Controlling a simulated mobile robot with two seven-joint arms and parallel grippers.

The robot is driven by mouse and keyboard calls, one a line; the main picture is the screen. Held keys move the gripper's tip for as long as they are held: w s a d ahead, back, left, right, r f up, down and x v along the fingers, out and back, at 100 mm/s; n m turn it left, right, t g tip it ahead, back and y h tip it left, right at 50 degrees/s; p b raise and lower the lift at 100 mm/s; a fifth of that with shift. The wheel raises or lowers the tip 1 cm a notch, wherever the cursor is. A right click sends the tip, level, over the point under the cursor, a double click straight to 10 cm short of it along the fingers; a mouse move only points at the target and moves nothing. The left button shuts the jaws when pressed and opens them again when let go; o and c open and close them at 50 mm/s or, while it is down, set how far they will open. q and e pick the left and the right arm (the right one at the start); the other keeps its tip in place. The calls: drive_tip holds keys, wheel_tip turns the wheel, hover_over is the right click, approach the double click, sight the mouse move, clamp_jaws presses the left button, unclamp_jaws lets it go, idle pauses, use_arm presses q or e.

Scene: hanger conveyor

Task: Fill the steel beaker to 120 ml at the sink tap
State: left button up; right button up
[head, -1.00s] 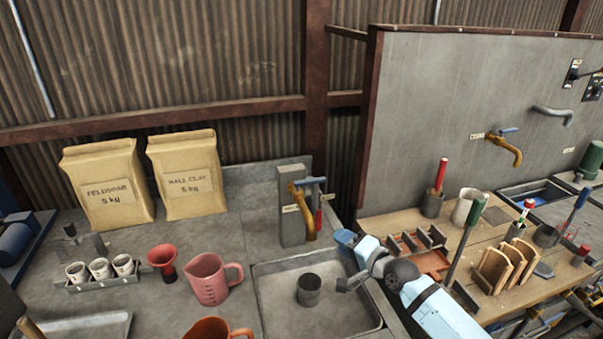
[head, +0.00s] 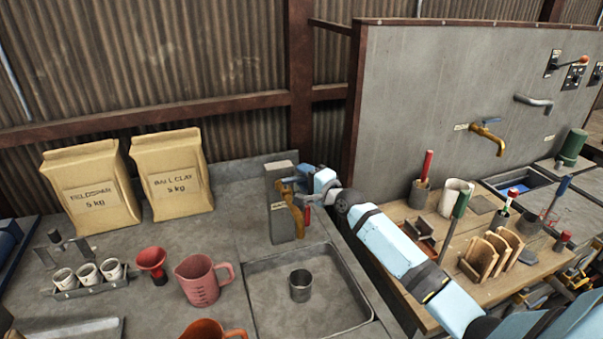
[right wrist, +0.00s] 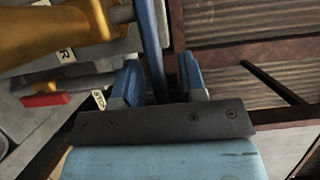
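The steel beaker (head: 300,287) stands upright in the sink (head: 258,300), below and slightly in front of the brass tap (head: 292,214). No water stream shows, and the inside level is too small to read. My right gripper (head: 298,185) is at the top of the tap, by its blue lever, and partly hides it. In the right wrist view my right gripper's fingers (right wrist: 160,80) are apart, with the blue lever (right wrist: 152,50) between them, nearer the left finger. The brass tap body (right wrist: 60,35) shows beside them. My left gripper is out of view.
A pink measuring jug (head: 202,282), a red funnel (head: 152,262) and an orange jug (head: 213,330) stand left of the sink. A wooden bench with tools lies under my right arm. A second brass tap (head: 488,137) is on the grey panel.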

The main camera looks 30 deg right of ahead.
drive_tip(key=shift+w+a, duration=0.1)
drive_tip(key=shift+w, duration=0.6)
clamp_jaws()
